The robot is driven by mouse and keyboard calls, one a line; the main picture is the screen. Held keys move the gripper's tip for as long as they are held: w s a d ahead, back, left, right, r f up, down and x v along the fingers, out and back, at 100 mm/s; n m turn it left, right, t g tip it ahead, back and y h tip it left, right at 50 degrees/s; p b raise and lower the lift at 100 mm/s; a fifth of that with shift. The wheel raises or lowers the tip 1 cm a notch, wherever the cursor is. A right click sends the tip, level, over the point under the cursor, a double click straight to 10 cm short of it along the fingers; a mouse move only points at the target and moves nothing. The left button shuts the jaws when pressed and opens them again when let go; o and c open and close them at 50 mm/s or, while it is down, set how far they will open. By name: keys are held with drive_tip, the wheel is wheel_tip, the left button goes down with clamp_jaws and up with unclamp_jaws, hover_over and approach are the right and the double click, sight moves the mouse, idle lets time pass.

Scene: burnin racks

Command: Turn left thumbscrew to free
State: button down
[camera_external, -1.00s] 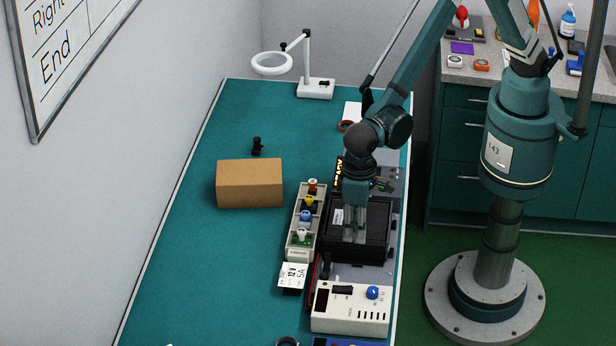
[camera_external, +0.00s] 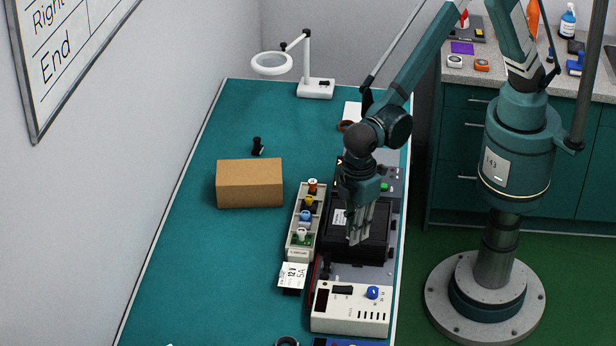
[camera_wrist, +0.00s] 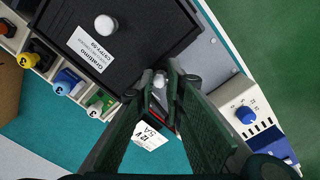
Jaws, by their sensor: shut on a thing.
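A black box-shaped unit (camera_wrist: 130,45) with a white label and a round white knob (camera_wrist: 105,26) fills the top of the wrist view. In the outside view the black unit (camera_external: 375,248) lies in the rack on the bench. My gripper (camera_wrist: 168,80) points down at the unit's front edge, and its two fingers are closed together on a small grey-silver piece (camera_wrist: 159,79), which looks like the left thumbscrew. The fingers hide most of it, so its turn angle cannot be told. In the outside view my gripper (camera_external: 356,238) hides it completely.
A strip of colored connectors (camera_external: 304,222) runs along the unit's left side. A white power supply (camera_external: 350,310) with a blue knob stands in front, and a 12V 5A label card (camera_external: 292,276) lies beside it. A cardboard box (camera_external: 249,183) stands left; the bench around it is mostly clear.

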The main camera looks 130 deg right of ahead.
drive_tip(key=n+b, duration=0.1)
drive_tip(key=n, duration=0.5)
drive_tip(key=shift+b, duration=0.4)
drive_tip(key=c, duration=2.4)
unclamp_jaws()
drive_tip(key=shift+o, duration=0.2)
drive_tip(key=shift+r, duration=0.15)
wheel_tip(320, 180, up, 12)
drive_tip(key=shift+s, duration=0.1)
